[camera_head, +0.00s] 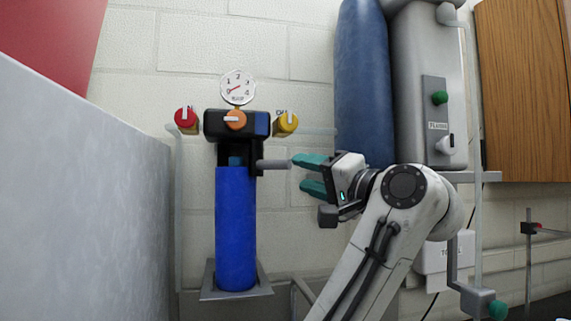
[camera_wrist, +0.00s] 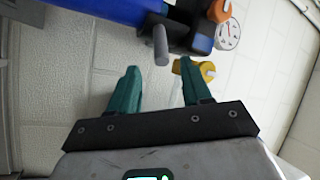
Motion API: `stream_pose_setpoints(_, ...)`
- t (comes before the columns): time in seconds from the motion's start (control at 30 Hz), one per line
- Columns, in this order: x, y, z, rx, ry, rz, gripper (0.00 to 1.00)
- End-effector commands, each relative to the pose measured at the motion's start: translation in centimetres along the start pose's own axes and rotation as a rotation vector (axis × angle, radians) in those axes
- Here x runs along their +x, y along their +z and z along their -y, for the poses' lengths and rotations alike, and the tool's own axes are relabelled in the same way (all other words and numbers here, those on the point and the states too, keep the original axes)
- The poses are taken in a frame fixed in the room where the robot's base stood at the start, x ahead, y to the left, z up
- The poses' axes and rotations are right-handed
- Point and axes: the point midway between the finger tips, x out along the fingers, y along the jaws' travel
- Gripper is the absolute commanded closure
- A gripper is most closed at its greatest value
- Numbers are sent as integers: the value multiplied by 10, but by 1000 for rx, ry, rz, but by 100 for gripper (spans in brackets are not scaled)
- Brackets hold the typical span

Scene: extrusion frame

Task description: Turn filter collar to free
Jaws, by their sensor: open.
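The filter housing has a blue cylinder (camera_head: 236,225) hanging upright below a black head (camera_head: 222,123). Between them is a dark collar (camera_head: 254,157) with a grey handle (camera_head: 273,164) sticking out to the right. My gripper (camera_head: 299,171) is open and empty, its two teal fingers pointing left at the handle's free end. In the wrist view the handle (camera_wrist: 161,45) points toward the gap between my fingertips (camera_wrist: 158,66), apparently just ahead of them. No contact shows. The lock marking on the collar, if any, cannot be read.
A red knob (camera_head: 186,118), an orange knob (camera_head: 235,120) and a yellow knob (camera_head: 287,123) sit around the head, below a round gauge (camera_head: 238,87). A blue tank (camera_head: 362,85) stands behind my gripper. A grey panel (camera_head: 75,190) fills the left side.

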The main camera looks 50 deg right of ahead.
Motion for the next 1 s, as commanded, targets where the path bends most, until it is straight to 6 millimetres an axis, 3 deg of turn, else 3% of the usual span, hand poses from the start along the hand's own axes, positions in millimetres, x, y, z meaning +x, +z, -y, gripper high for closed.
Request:
stream_pose_setpoints(0.3, 58, -1, 2, -1, 2, 5, 52)
stream_pose_setpoints(0.5, 85, -1, 2, -3, 1, 2, 52)
stream_pose_setpoints(0.97, 96, 0, 0, -4, -1, 1, 52)
stream_pose_setpoints(1.0, 96, 0, 0, -4, -1, 1, 55)
